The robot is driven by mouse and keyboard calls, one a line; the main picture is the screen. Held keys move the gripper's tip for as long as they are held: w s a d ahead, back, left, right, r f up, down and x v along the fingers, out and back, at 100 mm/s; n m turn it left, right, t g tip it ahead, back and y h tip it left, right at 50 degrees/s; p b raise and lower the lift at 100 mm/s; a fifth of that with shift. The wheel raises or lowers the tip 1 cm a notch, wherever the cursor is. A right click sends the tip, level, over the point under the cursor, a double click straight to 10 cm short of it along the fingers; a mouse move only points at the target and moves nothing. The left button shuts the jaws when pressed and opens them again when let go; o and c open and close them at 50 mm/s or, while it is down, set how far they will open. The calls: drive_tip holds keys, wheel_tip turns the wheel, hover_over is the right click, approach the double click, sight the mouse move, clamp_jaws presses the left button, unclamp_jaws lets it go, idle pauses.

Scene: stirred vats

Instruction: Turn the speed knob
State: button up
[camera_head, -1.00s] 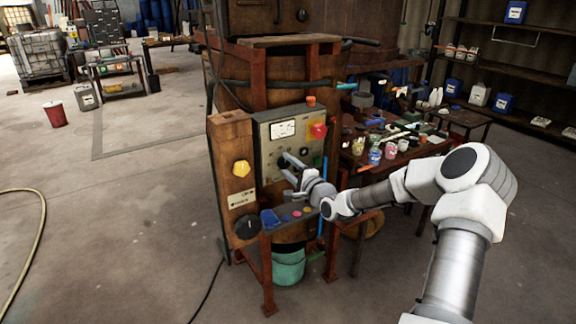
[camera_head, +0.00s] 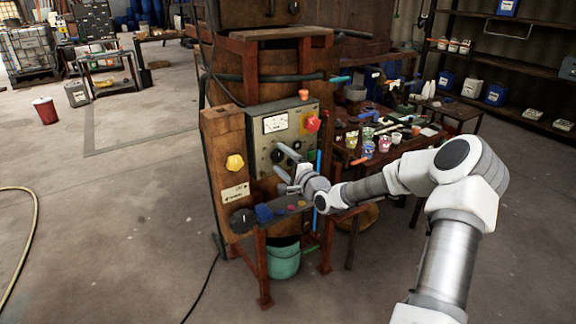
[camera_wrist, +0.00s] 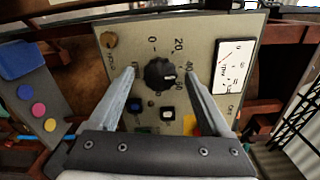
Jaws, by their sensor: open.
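The speed knob (camera_wrist: 160,74) is a round black dial with a scale of numbers around it, on a beige control panel (camera_wrist: 137,35). The panel also shows in the head view (camera_head: 262,112), upright on the wooden and red-framed stand. My gripper (camera_wrist: 160,77) is open and empty in the wrist view, one finger on each side of the knob. I cannot tell how far the fingertips are from the panel face. In the head view my gripper (camera_head: 278,160) is at the panel's lower part, and the arm comes in from the right.
A white meter (camera_wrist: 234,66) is beside the knob. A red switch (camera_head: 313,124) and a yellow knob (camera_head: 235,162) show in the head view. A ledge with coloured buttons (camera_head: 280,211) is below the panel.

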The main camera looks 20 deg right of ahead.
drive_tip(key=s+d, duration=0.3)
drive_tip(key=s, duration=1.4)
drive_tip(key=shift+d, duration=0.15)
